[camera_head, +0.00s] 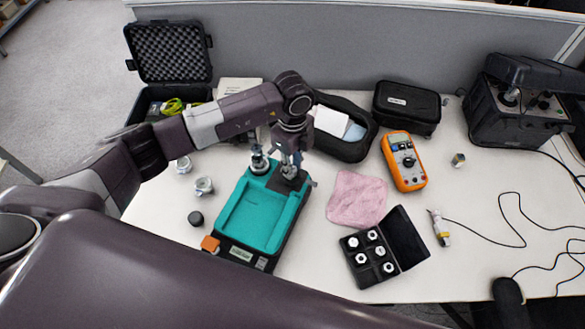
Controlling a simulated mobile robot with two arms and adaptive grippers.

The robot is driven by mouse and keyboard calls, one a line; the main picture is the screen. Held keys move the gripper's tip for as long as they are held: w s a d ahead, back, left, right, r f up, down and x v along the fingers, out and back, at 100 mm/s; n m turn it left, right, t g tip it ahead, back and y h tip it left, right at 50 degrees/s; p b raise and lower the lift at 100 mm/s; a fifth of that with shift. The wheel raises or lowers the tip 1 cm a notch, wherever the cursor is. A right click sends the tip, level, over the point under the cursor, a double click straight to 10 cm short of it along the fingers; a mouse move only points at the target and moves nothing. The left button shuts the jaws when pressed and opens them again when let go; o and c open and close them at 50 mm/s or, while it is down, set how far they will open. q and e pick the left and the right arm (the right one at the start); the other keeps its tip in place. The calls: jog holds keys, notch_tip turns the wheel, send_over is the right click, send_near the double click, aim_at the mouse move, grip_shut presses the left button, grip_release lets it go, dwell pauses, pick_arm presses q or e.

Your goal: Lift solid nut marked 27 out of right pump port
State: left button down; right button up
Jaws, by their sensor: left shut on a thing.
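The teal pump (254,222) lies on the white table in the middle of the view, its two ports at the far end. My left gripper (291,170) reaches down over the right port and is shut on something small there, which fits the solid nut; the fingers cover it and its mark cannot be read. I cannot tell whether it is still seated or raised. A round fitting (259,162) stands upright at the left port. My right gripper is not in view.
An open black case with several white-topped nuts (366,258) lies to the right, near a pink cloth (357,198) and an orange multimeter (403,160). A black pouch (345,145) sits close behind the gripper. Small jars (203,186) stand left of the pump.

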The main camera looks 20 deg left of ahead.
pick_arm(q)
notch_tip(320, 180, up, 23)
jog(key=shift+f+b, duration=0.15)
jog(key=shift+b, duration=0.3)
